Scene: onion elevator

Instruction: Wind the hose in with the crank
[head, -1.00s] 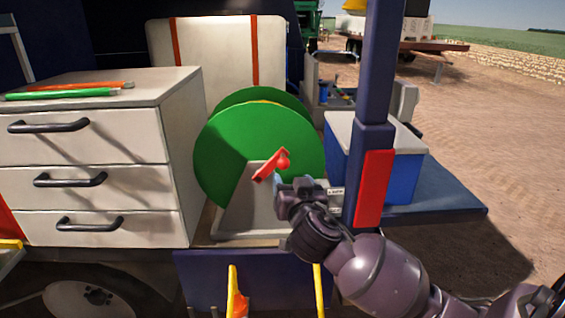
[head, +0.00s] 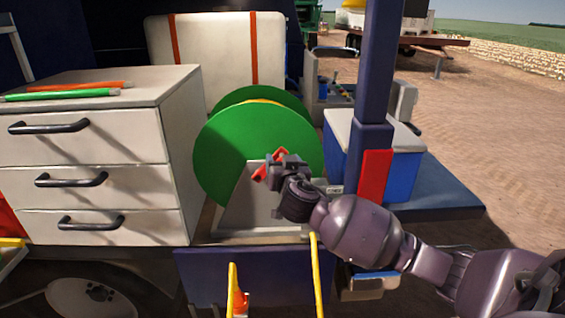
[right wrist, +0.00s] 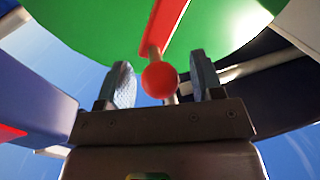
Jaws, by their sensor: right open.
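The green hose reel (head: 240,147) stands on the vehicle bed in a grey stand (head: 246,212). Its red crank (head: 272,165) is partly hidden behind my right gripper (head: 280,162) in the head view. In the right wrist view the crank arm (right wrist: 166,25) ends in a red ball knob (right wrist: 159,80). The knob sits between the two open fingers of my right gripper (right wrist: 165,84), with a gap visible on each side. A strip of yellow hose (head: 262,101) shows between the reel's discs. My left gripper is not in view.
A white drawer cabinet (head: 95,165) stands left of the reel, with green and orange sticks on top. A dark blue post (head: 375,90) with a red panel and a blue cooler (head: 400,170) are at the right. Yellow rails (head: 317,275) stand in front below.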

